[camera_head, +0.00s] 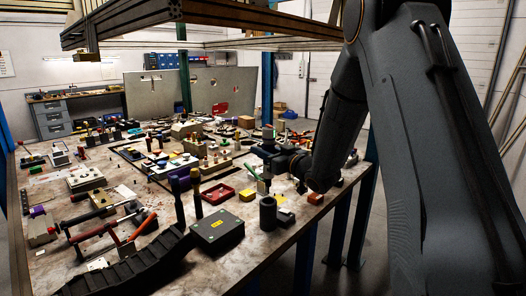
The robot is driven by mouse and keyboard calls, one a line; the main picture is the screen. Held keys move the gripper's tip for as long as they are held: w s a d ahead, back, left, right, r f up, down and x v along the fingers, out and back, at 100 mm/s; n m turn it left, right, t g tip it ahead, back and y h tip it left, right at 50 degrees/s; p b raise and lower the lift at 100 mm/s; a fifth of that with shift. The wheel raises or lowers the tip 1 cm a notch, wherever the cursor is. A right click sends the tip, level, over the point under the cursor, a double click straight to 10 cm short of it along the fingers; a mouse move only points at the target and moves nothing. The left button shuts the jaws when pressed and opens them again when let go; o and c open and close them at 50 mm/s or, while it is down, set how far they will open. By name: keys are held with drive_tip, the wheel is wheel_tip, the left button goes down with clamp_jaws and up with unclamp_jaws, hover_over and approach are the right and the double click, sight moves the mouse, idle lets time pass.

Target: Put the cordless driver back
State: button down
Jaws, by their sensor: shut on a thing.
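My gripper (262,160) is at the end of my dark arm, which reaches in from the right over the near right part of the workbench (130,262). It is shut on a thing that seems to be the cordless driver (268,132). A greyish part of it shows above the jaws, and a pale part seems to show below them. The jaws and my wrist hide much of it. I cannot tell whether its lower end touches the bench.
A dark cylinder (267,214), a black box with a yellow label (217,232) and a red tray (217,193) stand near my gripper. A black curved track (130,270) lies at the front. Many tools crowd the bench. A metal beam (255,18) hangs above.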

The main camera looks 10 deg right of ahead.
drive_tip(key=shift+f+b, duration=3.65)
drive_tip(key=shift+f, duration=2.05)
drive_tip(key=shift+f+b, duration=0.6)
drive_tip(key=shift+f, duration=0.35)
drive_tip(key=c, duration=1.3)
unclamp_jaws()
drive_tip(key=shift+f, duration=0.1)
drive_tip(key=shift+s, duration=0.1)
drive_tip(key=b+v, duration=0.1)
drive_tip(key=v, duration=0.6)
drive_tip(key=shift+s+d, duration=0.2)
drive_tip(key=shift+s, duration=0.1)
